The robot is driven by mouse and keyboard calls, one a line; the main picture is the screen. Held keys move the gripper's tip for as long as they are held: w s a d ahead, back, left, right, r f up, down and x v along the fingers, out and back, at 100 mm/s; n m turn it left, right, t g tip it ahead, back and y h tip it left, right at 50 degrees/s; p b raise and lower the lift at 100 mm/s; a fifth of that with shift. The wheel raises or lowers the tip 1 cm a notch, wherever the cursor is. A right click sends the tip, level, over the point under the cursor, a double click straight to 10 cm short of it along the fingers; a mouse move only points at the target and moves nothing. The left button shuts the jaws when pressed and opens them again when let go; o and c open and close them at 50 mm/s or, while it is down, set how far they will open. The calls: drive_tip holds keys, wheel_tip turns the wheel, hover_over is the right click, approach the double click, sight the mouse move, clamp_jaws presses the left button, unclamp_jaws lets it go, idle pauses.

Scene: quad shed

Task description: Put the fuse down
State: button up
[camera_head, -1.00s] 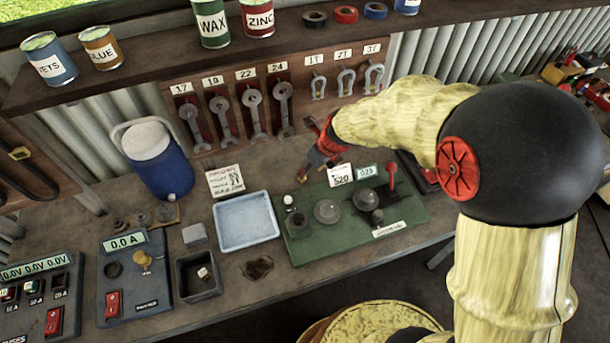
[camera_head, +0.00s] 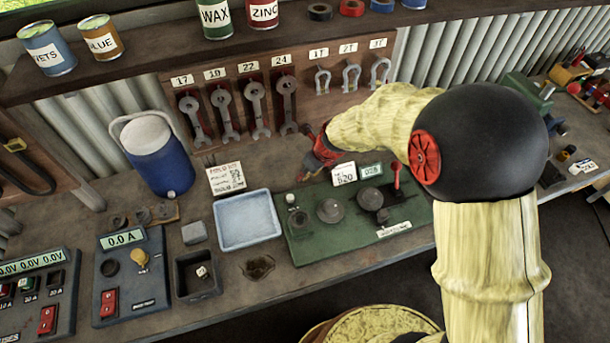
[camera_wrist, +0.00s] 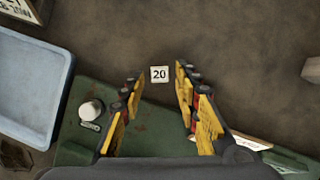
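A small white block marked 20 (camera_wrist: 160,75), which looks like the fuse, shows in the wrist view between and just beyond my fingertips. It appears to lie on the bare bench behind the green board (camera_wrist: 72,124). My gripper (camera_wrist: 158,78) is open, with a gap between the block and each yellow-and-red finger. In the head view my gripper (camera_head: 312,168) hangs low over the bench behind the green board (camera_head: 300,246); I cannot make out the block there.
A pale blue tray (camera_head: 219,228) stands left of the green board and shows in the wrist view (camera_wrist: 70,62). A dark box (camera_head: 183,281) holds a small pale cube (camera_head: 203,271). A blue cooler (camera_head: 158,160) and a price card (camera_head: 226,178) stand behind. Bare bench surrounds the block.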

drive_tip(key=c, duration=0.6)
drive_tip(key=shift+c, duration=0.5)
drive_tip(key=shift+r+p, duration=0.45)
drive_tip(key=shift+r, duration=0.35)
drive_tip(key=s+a+r+p, duration=0.3)
drive_tip(key=s+r+p, duration=0.3)
drive_tip(key=s+r, duration=0.5)
drive_tip(key=s, duration=0.2)
drive_tip(key=shift+s+r, duration=0.2)
drive_tip(key=shift+s, duration=0.15)
